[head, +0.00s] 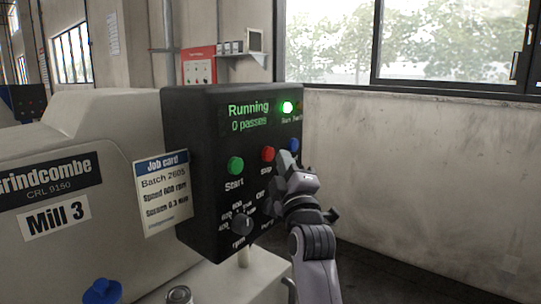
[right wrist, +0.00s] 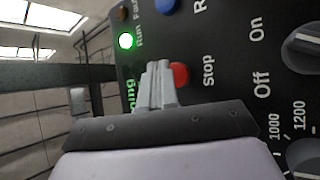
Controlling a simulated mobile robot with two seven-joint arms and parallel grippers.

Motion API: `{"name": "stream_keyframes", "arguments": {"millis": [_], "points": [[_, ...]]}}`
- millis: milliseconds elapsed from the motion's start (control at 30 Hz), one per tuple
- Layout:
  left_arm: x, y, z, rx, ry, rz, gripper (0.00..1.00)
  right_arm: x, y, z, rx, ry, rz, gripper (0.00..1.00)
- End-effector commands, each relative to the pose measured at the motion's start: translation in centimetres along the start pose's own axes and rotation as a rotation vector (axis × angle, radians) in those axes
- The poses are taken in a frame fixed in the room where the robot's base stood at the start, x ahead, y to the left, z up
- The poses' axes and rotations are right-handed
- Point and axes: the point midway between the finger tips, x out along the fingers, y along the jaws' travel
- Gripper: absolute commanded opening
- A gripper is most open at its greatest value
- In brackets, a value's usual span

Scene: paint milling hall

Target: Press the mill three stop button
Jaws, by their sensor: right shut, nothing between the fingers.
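The Mill 3 control panel (head: 205,120) is a black box on the mill. Its display reads "Running" and "0 passes", and the green Run lamp (head: 287,107) is lit. The red stop button (head: 268,153) sits between the green Start button (head: 236,166) and a blue button (head: 293,145). My right gripper (head: 286,160) is shut and empty, in front of the panel just right of the stop button. In the right wrist view its fingertips (right wrist: 157,68) partly cover the red stop button (right wrist: 180,75); I cannot tell whether they touch it. My left gripper is not in view.
The mill body (head: 90,140) carries a "Mill 3" label (head: 55,218). A job card (head: 163,193) hangs at the panel's left edge. A speed knob (head: 242,222) sits below the buttons. A blue-capped item (head: 102,292) and a can (head: 179,295) stand at the front. The wall is at the right.

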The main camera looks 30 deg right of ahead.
Motion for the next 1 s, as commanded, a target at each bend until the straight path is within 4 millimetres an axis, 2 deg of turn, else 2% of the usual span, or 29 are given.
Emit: {"name": "stream_keyframes", "arguments": {"millis": [1000], "points": [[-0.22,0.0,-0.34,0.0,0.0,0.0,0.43,0.6,-0.44,-0.46,0.0,0.0,0.0,0.0]]}}
